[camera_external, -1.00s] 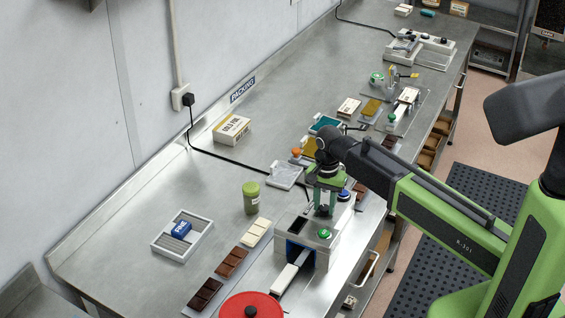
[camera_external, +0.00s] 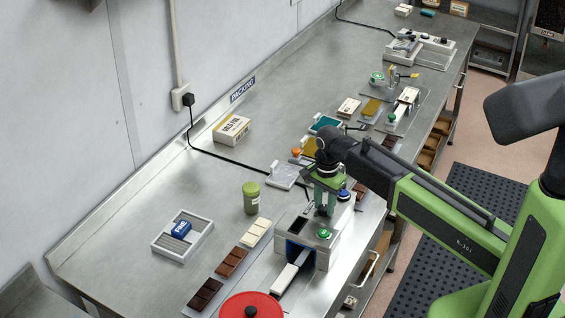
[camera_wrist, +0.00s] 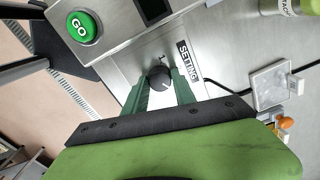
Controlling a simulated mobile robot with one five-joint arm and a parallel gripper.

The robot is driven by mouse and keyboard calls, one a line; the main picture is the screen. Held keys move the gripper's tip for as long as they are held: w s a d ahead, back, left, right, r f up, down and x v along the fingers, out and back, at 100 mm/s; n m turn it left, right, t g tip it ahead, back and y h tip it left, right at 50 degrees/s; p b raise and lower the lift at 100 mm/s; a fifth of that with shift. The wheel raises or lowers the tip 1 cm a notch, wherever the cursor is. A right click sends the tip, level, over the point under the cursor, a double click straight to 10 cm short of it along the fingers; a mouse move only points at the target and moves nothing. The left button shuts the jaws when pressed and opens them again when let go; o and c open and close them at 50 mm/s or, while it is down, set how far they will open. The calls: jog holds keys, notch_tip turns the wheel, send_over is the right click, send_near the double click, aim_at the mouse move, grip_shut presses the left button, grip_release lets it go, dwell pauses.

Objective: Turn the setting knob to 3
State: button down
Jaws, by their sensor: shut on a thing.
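The setting knob (camera_wrist: 159,79) is a small dark round knob on the grey top of the machine, next to a "SETTING" label (camera_wrist: 187,62) in the wrist view. My gripper (camera_wrist: 163,88) points down at it, with a green finger on either side, shut on the knob. In the external view my gripper (camera_external: 324,207) stands over the machine (camera_external: 308,255), and the knob is mostly hidden there. The scale numbers around the knob are too small to read, so I cannot tell which setting it points to.
A green GO button (camera_wrist: 84,28) sits on the machine near the knob, and a blue button (camera_external: 344,195) stands behind my gripper.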

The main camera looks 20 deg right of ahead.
aim_at(324, 207)
jog(key=c, duration=1)
grip_release()
notch_tip(324, 207, up, 17)
jog(key=p, duration=1.7)
jog(key=shift+r, duration=0.2)
